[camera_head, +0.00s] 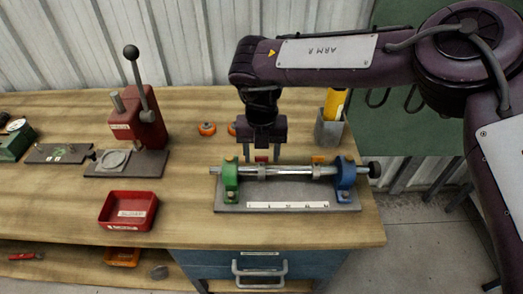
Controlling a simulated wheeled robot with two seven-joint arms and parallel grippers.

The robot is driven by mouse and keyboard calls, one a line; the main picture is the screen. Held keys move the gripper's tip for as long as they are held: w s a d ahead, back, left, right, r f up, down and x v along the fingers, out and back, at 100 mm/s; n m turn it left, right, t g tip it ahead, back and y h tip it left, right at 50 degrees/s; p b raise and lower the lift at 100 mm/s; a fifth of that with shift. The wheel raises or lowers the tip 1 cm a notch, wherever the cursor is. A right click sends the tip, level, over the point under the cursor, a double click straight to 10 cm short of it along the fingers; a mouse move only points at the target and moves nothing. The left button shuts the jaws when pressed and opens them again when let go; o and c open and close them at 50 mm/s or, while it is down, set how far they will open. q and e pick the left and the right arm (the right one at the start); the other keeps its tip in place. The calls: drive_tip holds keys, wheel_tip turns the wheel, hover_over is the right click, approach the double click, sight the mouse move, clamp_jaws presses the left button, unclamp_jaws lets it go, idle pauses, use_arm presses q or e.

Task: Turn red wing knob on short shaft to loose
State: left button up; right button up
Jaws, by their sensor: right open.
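A silver shaft (288,171) runs between a green block (230,178) and a blue block (345,178) on a grey base plate (225,204). A small red piece, apparently the red wing knob (262,158), sits above the left collar (262,172). My right gripper (262,156) points down over it, open, with a finger on either side; whether they touch it is too small to tell. An orange-yellow knob (319,160) sits at the right collar. My left gripper is not in view.
A black round knob (375,170) ends the shaft at the right, near the bench edge. A grey holder (328,130) with a yellow item stands behind. Orange round pieces (207,128), a red tray (128,211) and a red lever press (140,120) are to the left.

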drive_tip(key=shift+c, duration=0.4)
drive_tip(key=c, duration=0.9)
drive_tip(key=shift+n, duration=0.3)
drive_tip(key=n+p, duration=0.1)
drive_tip(key=n, duration=0.1)
drive_tip(key=shift+r+n, duration=0.1)
drive_tip(key=shift+n, duration=0.3)
drive_tip(key=n+p, duration=0.1)
drive_tip(key=n, duration=0.3)
drive_tip(key=shift+w+n+p, duration=0.1)
drive_tip(key=shift+n+p, duration=0.2)
drive_tip(key=n, duration=0.5)
drive_tip(key=shift+p, duration=0.35)
drive_tip(key=n, duration=0.4)
drive_tip(key=shift+n, duration=0.6)
